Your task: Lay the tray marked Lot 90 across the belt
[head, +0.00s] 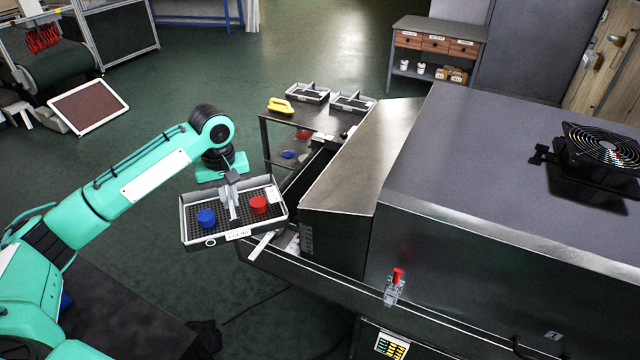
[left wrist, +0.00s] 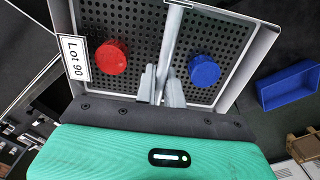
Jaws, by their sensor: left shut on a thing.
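The tray marked Lot 90 (head: 268,228) is a grey tray with a dark perforated floor. It holds a blue round piece (head: 206,218) and a red round piece (head: 258,204). My left gripper (head: 232,205) is shut on the bar across its middle and holds it near the dryer's open end, left of the hood. The left wrist view shows the fingers (left wrist: 162,88) on the bar, the label Lot 90 (left wrist: 75,58) and the perforated floor (left wrist: 140,25). The belt is mostly hidden behind the tray and hood; a dark strip (head: 308,172) shows beside the hood. My right gripper is out of view.
The sloping metal hood (head: 365,155) and big dryer housing (head: 480,180) stand to the right. A side table (head: 322,119) behind the tray bears two more trays (head: 308,93) and a yellow object (head: 280,106). A red-topped latch (head: 395,285) sits on the housing's near side.

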